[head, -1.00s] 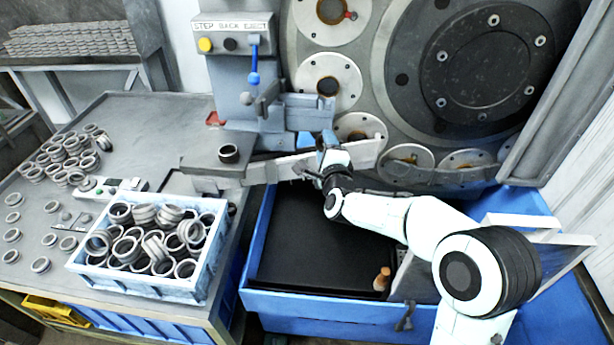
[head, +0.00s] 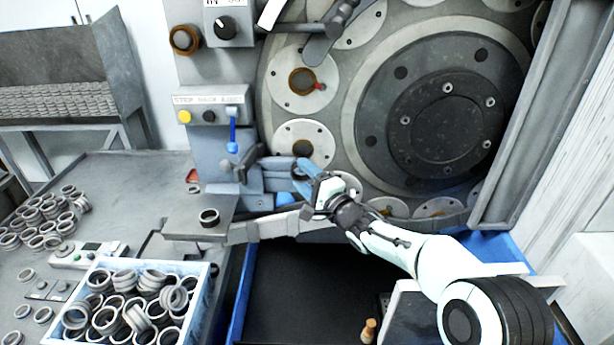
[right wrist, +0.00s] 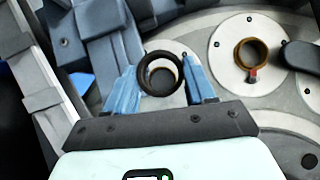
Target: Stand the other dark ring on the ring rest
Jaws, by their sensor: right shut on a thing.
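My right gripper (head: 304,174) has its blue fingers in front of the lower pale disc (head: 292,131) on the grinder face. In the right wrist view, the fingers (right wrist: 161,80) are closed on the two sides of a dark ring (right wrist: 147,83), whose opening faces the camera. A pale disc on the grinder shows behind it. Another dark ring (head: 209,217) lies on the grey plate (head: 182,226) left of the gripper. I cannot tell for sure which part is the ring rest. My left gripper is out of view.
A blue-white crate (head: 203,300) full of grey rings stands on the bench at lower left, with loose rings (head: 50,215) beyond it. A control box (head: 209,115) with a blue lever stands left of the grinder. A black tray area (head: 300,290) lies below the arm.

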